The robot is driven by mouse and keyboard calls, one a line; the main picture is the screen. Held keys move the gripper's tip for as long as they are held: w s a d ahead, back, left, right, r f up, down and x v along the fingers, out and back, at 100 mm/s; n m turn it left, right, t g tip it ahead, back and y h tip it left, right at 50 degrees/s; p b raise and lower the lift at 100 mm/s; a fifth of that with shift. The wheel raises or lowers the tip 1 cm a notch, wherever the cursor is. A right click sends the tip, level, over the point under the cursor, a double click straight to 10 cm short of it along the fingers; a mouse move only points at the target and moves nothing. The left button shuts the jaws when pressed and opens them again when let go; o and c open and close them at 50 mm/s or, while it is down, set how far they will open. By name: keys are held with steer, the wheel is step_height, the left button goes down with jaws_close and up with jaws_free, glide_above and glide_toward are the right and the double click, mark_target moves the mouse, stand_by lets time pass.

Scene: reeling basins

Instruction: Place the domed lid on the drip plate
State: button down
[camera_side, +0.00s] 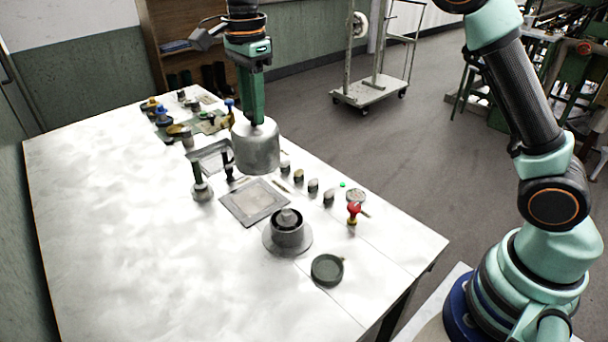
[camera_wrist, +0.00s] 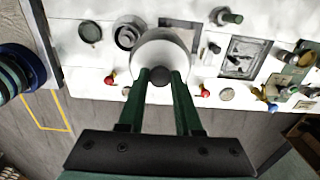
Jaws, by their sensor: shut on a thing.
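The domed lid (camera_side: 256,150) is a grey, deep cylinder-like cover with a rounded top. It hangs upright in the air above the table. My gripper (camera_side: 256,121) is shut on its top knob. In the wrist view the lid (camera_wrist: 160,50) is a pale round shape below my gripper (camera_wrist: 160,75), with the dark knob between the fingers. A flat square grey plate (camera_side: 240,206), seemingly the drip plate, lies on the table below and in front of the lid. In the wrist view the lid hides part of this plate (camera_wrist: 192,28).
A round grey basin (camera_side: 287,240) on a wide base and a dark shallow dish (camera_side: 327,269) stand nearer the camera. A dark-handled tool (camera_side: 202,191) stands left of the plate. Small pots and a red-topped item (camera_side: 354,212) line the right edge. The table's left side is clear.

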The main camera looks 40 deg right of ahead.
steer(key=w+f, duration=0.2)
steer(key=f, duration=0.5)
steer(key=w+d+f, duration=0.1)
steer(key=w+f, duration=0.2)
steer(key=f, duration=0.4)
steer(key=shift+w+f, duration=0.25)
steer(key=shift+w, duration=0.05)
steer(key=shift+f, duration=0.15)
steer(key=c, duration=0.6)
jaws_free()
